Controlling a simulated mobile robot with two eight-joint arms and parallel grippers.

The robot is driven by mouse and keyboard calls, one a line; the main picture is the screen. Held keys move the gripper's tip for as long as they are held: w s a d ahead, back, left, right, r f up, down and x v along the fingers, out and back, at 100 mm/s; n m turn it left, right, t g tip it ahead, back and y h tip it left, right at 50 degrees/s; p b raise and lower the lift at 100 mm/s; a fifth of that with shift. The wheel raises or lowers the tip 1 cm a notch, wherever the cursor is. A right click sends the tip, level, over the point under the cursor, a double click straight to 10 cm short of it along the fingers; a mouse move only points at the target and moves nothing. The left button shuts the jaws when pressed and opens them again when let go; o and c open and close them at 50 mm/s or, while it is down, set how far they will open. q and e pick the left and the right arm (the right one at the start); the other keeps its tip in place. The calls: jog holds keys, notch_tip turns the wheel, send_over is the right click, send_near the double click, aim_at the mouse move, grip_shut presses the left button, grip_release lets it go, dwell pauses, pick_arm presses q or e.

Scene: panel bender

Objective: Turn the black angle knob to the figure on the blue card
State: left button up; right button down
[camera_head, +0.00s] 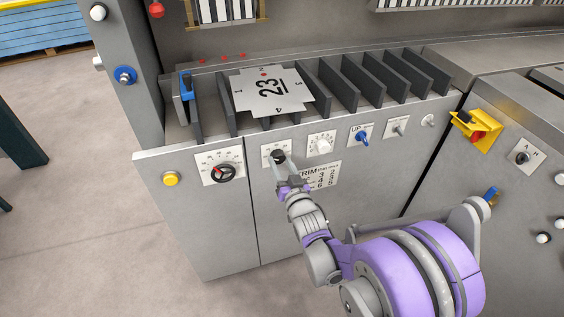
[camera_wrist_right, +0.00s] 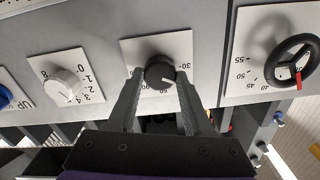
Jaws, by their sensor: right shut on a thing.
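The black angle knob (camera_head: 278,155) sits on a white scale plate on the machine's front panel. In the right wrist view the knob (camera_wrist_right: 160,74) is between the two fingers of my right gripper (camera_wrist_right: 158,88), which is shut on it. Printed figures show round the knob, with a 30 at one side; its exact setting is too small to read. In the head view my right gripper (camera_head: 281,166) reaches the knob from below and partly hides its plate. No blue card with a readable figure shows. My left gripper is not in view.
A black handwheel (camera_head: 223,173) with a red mark is left of the knob, and a white knob (camera_head: 321,146) is right of it.

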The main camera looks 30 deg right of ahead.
jog(key=m+p, duration=0.2)
jog(key=m, duration=0.4)
jog(key=m+p, duration=0.1)
jog(key=m, duration=0.5)
dwell(0.5)
jog(key=shift+c, duration=1.5)
grip_release()
jog(key=shift+s, duration=0.1)
jog(key=v, duration=1)
jog(key=shift+s, duration=0.3)
